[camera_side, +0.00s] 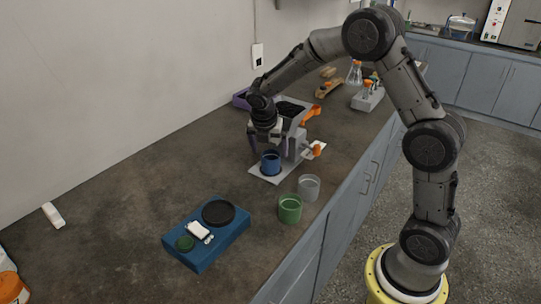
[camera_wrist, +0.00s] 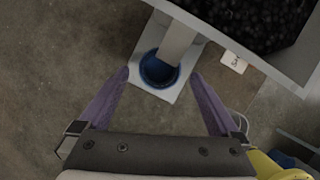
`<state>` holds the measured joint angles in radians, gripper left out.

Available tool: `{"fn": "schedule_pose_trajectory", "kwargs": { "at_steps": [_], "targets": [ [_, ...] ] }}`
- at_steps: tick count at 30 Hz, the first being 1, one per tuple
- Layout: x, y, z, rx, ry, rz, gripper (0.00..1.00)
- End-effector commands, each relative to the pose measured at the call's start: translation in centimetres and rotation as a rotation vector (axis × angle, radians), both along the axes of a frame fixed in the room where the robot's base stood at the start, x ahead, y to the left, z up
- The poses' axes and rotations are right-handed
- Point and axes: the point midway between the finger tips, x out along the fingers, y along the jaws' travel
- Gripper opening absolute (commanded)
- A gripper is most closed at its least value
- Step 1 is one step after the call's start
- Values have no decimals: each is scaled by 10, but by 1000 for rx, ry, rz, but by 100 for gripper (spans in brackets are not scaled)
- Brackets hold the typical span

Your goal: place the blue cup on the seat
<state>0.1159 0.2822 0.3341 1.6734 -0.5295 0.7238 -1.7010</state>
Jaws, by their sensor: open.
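The blue cup (camera_side: 270,165) stands upright on the pale base plate (camera_side: 266,179) at the front of the grey shaker (camera_side: 293,146). The wrist view shows the cup (camera_wrist: 159,71) from above on the pale plate (camera_wrist: 191,53), under the shaker's grey chute (camera_wrist: 177,42). I take this plate to be the seat. My gripper (camera_side: 268,151) is just above and behind the cup, pointing down. In the wrist view its two purple fingers (camera_wrist: 160,76) are spread, one on each side of the cup, with visible gaps. The cup's underside is hidden.
A clear cup (camera_side: 308,187) and a green cup (camera_side: 290,209) stand in front of the shaker near the counter edge. A blue scale (camera_side: 207,246) lies further forward. Dark grains (camera_wrist: 255,22) fill the shaker's hopper.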

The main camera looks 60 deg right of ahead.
Motion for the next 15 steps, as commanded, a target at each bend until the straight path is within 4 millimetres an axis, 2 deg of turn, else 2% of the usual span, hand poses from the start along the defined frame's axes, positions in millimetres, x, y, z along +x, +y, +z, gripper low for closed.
{"fn": "schedule_pose_trajectory", "kwargs": {
  "at_steps": [1, 6, 10, 15],
  "targets": [
    [-1, 5, 12, 0, -5, 2, 98],
    [-6, 17, 42, 0, -3, 2, 98],
    [-9, 23, 59, 1, -2, 1, 98],
    [-11, 27, 69, 1, 0, 1, 98]
  ]
}}
